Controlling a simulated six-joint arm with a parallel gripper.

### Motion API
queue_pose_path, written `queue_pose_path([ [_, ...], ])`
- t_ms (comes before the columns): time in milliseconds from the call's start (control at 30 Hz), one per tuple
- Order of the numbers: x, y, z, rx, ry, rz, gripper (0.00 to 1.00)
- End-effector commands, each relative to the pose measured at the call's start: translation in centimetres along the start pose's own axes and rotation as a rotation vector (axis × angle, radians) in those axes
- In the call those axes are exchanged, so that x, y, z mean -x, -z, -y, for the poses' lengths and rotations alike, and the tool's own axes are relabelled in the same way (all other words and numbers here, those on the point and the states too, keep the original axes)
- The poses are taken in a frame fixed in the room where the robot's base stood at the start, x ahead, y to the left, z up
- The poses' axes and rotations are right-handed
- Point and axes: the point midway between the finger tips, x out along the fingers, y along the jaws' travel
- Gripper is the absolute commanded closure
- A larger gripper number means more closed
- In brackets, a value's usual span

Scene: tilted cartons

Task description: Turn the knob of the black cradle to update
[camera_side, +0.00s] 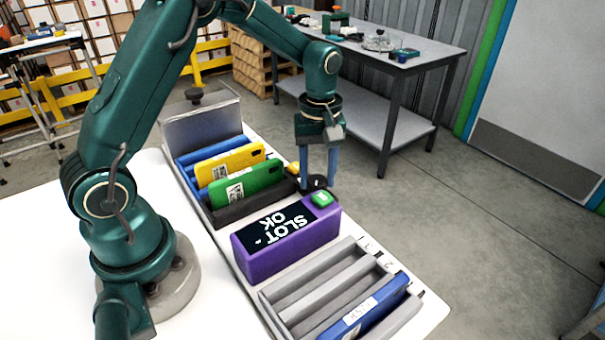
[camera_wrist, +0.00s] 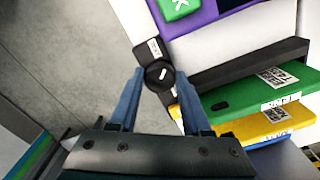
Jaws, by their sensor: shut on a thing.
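The black cradle (camera_side: 228,210) stands on the white bench in the side view, with a green cartridge (camera_side: 246,184) upright in it and a yellow cartridge (camera_side: 230,163) behind. Its dark edge shows at the right of the wrist view (camera_wrist: 250,66). The round black knob (camera_wrist: 159,75), with a short white mark on top, sits on a small black base at the cradle's end. A white label (camera_wrist: 154,48) lies beside it; its text is too small to read. My gripper (camera_side: 317,182) points down with its blue fingers shut on the knob, one on each side (camera_wrist: 159,80).
A purple box (camera_side: 288,240) with a screen reading "SLOT OK" and a green button stands beside the cradle. In front is a grey slotted rack (camera_side: 320,284) holding a blue cartridge (camera_side: 370,308). A yellow part (camera_wrist: 175,112) is close to the knob.

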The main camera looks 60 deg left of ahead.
Motion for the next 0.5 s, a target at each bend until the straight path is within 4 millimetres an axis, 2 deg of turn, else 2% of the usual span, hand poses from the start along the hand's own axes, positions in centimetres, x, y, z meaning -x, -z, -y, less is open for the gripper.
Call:
queue_pose_path([
  [267, 0.05, 0.0, 0.03, -0.07, 0.0, 0.0, 1.0],
  [500, 0.06, 0.0, 0.09, -0.242, 0.0, 0.001, 1.0],
])
